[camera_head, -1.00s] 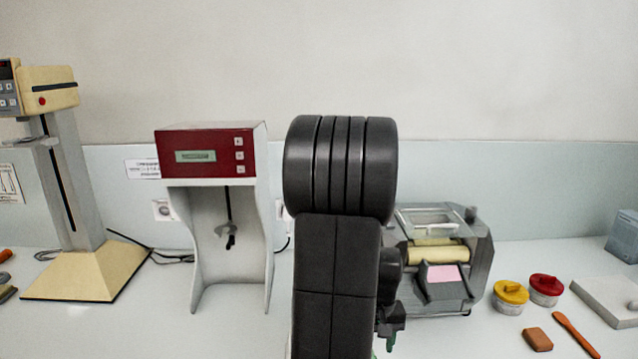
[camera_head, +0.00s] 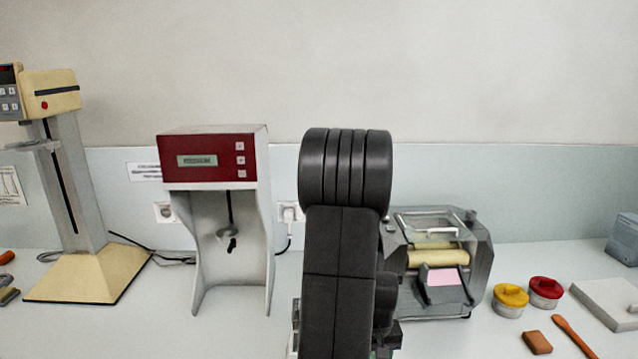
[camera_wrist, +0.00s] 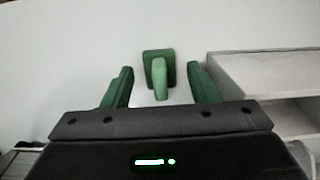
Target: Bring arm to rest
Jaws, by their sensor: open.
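My arm stands upright in the middle of the head view and hides most of its own end. In the wrist view my gripper (camera_wrist: 161,68) is open, with a green finger on either side. Between and beyond the fingers is a dark green block with a lighter green handle-like part (camera_wrist: 159,80) pointing toward me. It appears apart from both fingers, against a pale surface.
A red-topped machine (camera_head: 212,158) stands left of my arm, a cream-based stand (camera_head: 85,277) farther left. A grey roller machine (camera_head: 440,290) is close on the right, partly hidden. Yellow (camera_head: 510,296) and red-lidded (camera_head: 545,290) jars stand beyond. A pale shelf (camera_wrist: 265,75) is at wrist-view right.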

